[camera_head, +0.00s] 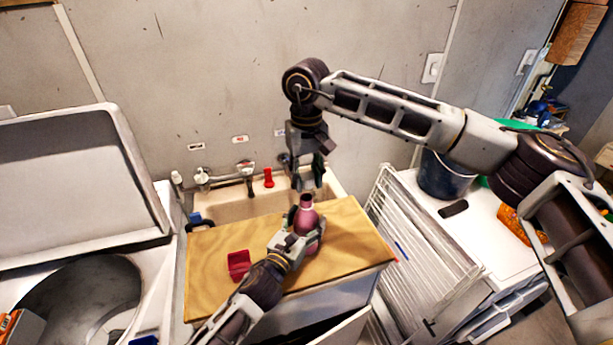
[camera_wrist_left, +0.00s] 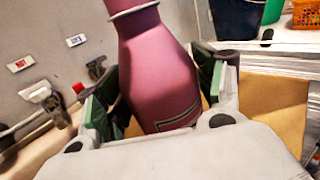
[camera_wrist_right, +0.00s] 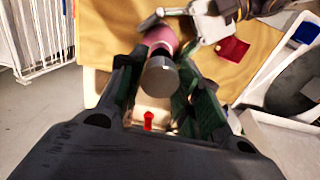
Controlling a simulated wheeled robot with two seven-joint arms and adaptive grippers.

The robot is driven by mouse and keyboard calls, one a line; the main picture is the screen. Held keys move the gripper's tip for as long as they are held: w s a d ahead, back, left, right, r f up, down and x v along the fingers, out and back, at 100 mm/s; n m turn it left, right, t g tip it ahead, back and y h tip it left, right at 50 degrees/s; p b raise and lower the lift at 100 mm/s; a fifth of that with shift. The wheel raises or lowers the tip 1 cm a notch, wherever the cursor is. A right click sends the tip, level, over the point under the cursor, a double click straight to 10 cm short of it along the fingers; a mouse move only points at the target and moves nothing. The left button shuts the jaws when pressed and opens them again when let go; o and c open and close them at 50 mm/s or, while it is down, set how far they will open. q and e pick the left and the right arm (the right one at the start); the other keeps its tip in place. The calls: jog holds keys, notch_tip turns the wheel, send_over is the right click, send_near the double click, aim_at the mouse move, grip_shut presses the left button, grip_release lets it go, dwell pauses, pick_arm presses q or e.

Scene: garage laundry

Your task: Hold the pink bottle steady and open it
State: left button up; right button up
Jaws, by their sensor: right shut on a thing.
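The pink bottle (camera_head: 306,222) stands on the wooden top (camera_head: 352,232) in front of the sink. My left gripper (camera_head: 297,232) has its fingers on both sides of the body. The left wrist view shows the bottle (camera_wrist_left: 158,80) between the green pads, which appear to touch it. My right gripper (camera_head: 308,180) points down above the bottle's neck. In the right wrist view a grey cap (camera_wrist_right: 160,82) is between its fingers. The pink bottle (camera_wrist_right: 160,38) appears apart beyond it. Whether a gap separates cap and neck is hard to judge.
A small red box (camera_head: 238,264) lies on the wooden top left of the bottle. A sink (camera_head: 225,208) with a faucet and a red item (camera_head: 268,178) is behind. A white drying rack (camera_head: 385,225) stands at the right, an open washer (camera_head: 85,300) at the left.

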pick_arm(q)
jog(key=shift+o, duration=1.2)
jog(key=shift+s, duration=0.1)
jog(key=v, duration=1.1)
jog(key=shift+s+a, duration=0.2)
jog(key=shift+s, duration=0.15)
